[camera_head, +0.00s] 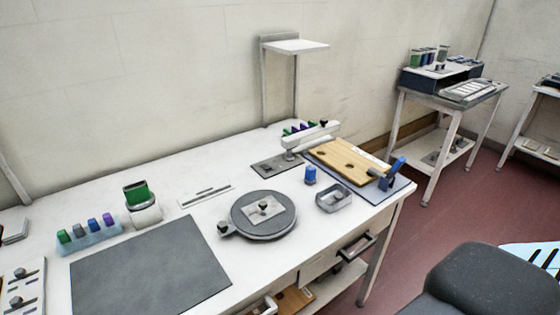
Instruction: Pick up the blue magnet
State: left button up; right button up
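Several blue things lie on the white workbench, and I cannot tell for certain which is the magnet. A small blue cylinder (310,175) with a pale band stands upright between the round turntable and the wooden board. A blue piece with a dark grey end (392,173) leans at the right end of the board. A blue-topped bottle (93,224) stands in a rack at the left.
The bench holds a dark mat (150,275), a round grey turntable (264,215), a small open metal tray (334,197) and a wooden board (346,160). A post with a shelf (296,46) rises behind. A dark rounded shape (490,282) fills the lower right.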

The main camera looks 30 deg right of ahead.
aim_at(310, 178)
jog(key=z, duration=1.5)
